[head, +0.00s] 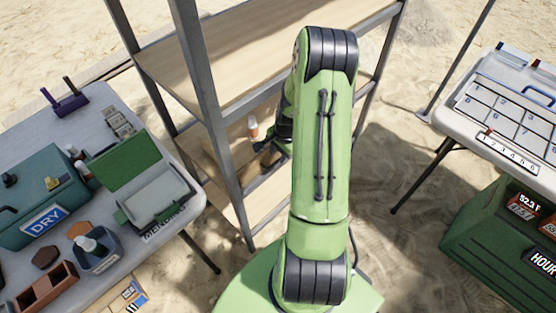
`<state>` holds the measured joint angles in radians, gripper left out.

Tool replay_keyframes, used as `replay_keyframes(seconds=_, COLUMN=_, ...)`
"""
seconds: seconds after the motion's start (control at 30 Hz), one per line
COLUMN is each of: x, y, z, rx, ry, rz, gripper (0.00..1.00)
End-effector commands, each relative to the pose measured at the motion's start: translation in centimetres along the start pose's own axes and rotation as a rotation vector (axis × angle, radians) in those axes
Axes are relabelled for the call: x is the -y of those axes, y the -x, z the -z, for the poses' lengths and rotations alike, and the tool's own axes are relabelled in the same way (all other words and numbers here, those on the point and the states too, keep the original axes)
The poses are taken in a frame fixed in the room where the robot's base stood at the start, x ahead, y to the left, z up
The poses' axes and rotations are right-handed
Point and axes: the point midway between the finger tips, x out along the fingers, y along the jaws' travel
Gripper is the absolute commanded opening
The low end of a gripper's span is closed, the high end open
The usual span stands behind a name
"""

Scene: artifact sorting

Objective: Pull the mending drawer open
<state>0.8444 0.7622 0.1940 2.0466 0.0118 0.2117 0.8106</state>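A label reading "MENDING" (165,226), partly cut off from sight, sits at the near right edge of the left table, just below a green box with a raised lid (155,192). I cannot make out a separate drawer front or handle there. My green arm reaches up the middle of the head view and bends down behind itself. My gripper (266,150) is a small dark shape left of the arm, in front of the shelf rack, well to the right of the label. Its fingers are too small and partly hidden to tell open from shut.
A metal shelf rack (212,125) stands behind my arm, with a white and orange bottle (253,128) beside the gripper. The left table (182,212) holds a teal "DRY" box (35,200) and small containers. A right table (447,119) stands beside a green crate (475,235).

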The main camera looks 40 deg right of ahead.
Motion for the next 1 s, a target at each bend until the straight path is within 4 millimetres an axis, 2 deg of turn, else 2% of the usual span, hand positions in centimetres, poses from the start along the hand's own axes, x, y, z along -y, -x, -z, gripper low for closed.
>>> replay_keyframes(seconds=0.03, x=-0.1, y=-1.2, z=-0.1, rx=0.002, ry=0.001, rz=-0.001, gripper=0.36)
replay_keyframes(seconds=0.13, x=0.0, y=-2.3, z=-0.1, rx=0.001, ry=0.001, rz=0.000, gripper=0.36)
replay_keyframes(seconds=0.43, x=0.1, y=-2.7, z=0.0, rx=0.000, ry=0.002, rz=0.001, gripper=0.36)
replay_keyframes(seconds=0.47, x=0.1, y=-2.6, z=0.0, rx=0.000, ry=0.002, rz=0.000, gripper=0.34)
replay_keyframes(seconds=0.7, x=0.0, y=-2.6, z=0.0, rx=0.000, ry=0.001, rz=0.000, gripper=0.00)
replay_keyframes(seconds=1.0, x=0.0, y=-2.6, z=0.0, rx=0.000, ry=0.001, rz=0.000, gripper=0.00)
